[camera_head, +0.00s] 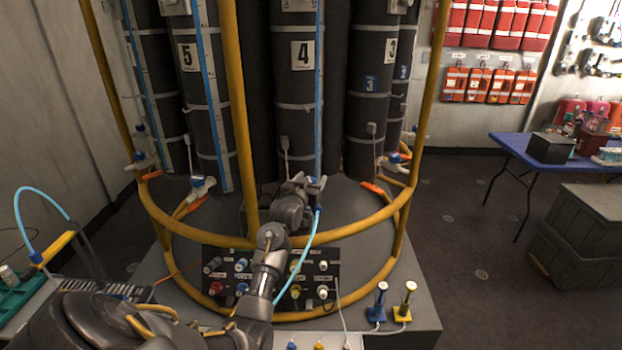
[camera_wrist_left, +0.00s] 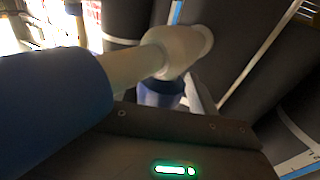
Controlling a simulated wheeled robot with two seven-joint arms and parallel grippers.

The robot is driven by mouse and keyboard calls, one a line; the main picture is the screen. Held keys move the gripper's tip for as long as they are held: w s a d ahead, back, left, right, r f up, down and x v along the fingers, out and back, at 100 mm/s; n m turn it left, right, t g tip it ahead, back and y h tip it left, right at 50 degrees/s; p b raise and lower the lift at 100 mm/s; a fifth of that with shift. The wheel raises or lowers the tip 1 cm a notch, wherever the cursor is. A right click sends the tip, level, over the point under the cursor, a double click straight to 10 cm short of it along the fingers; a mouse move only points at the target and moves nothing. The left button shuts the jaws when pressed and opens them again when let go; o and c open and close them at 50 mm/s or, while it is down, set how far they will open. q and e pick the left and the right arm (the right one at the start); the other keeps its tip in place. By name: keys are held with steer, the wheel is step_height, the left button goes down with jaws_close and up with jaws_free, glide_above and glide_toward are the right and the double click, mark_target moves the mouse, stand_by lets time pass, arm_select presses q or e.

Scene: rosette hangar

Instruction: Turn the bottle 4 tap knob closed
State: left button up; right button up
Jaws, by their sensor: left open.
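Bottle 4 (camera_head: 302,110) is a tall dark cylinder with a white "4" label, at the middle of the rack. My left gripper (camera_head: 312,184) is open at the foot of bottle 4, where its tap sits. In the head view the gripper and wrist largely hide that tap. The left wrist view shows, close up, a white tap body (camera_wrist_left: 183,48) with a blue part (camera_wrist_left: 160,93) below it and a large blue cylindrical part (camera_wrist_left: 50,108) on the left. I cannot tell whether the fingers touch the knob. My right gripper is not in view.
Yellow rails (camera_head: 190,231) ring the rack, and one upright stands left of bottle 4. Bottle 5 (camera_head: 195,110) and bottle 3 (camera_head: 375,90) stand on either side. A panel of connectors (camera_head: 325,266) is below. A light-blue hose (camera_head: 300,255) runs beside my arm.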

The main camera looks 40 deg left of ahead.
arm_select(q)
steer(key=shift+w, duration=0.2)
steer(key=shift+c, duration=0.3)
steer(key=c, duration=0.9)
